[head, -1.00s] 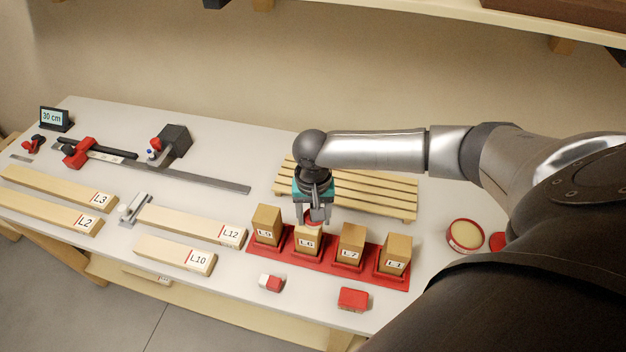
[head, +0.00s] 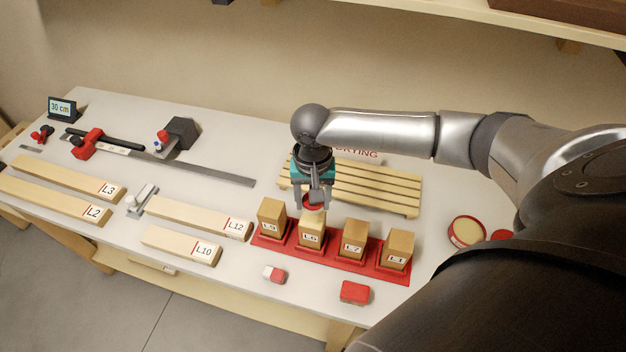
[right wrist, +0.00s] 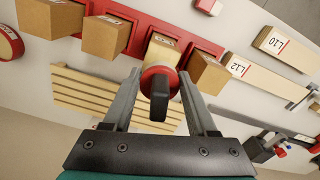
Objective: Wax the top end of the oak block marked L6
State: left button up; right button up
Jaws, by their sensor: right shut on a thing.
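The oak block marked L6 (head: 311,233) stands upright in a red holder (head: 345,262), second from the left, with a pale top end. It also shows in the right wrist view (right wrist: 163,51). My right gripper (head: 313,203) is above it, shut on a round red applicator (right wrist: 157,74) with a dark knob. The applicator is over the block's top end; I cannot tell for sure whether they touch. An open round tin of pale yellow wax (head: 467,232) stands right of the holder. My left gripper is not in view.
Blocks L9 (head: 271,218), L7 (head: 353,240) and L1 (head: 396,250) stand close beside L6. A slatted wooden rack (head: 375,188) lies behind. Red-and-white (head: 274,274) and red (head: 355,292) small blocks lie in front. Boards and measuring tools fill the left.

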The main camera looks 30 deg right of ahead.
jog(key=shift+r, duration=0.45)
jog(key=shift+r, duration=0.1)
jog(key=shift+r, duration=1.4)
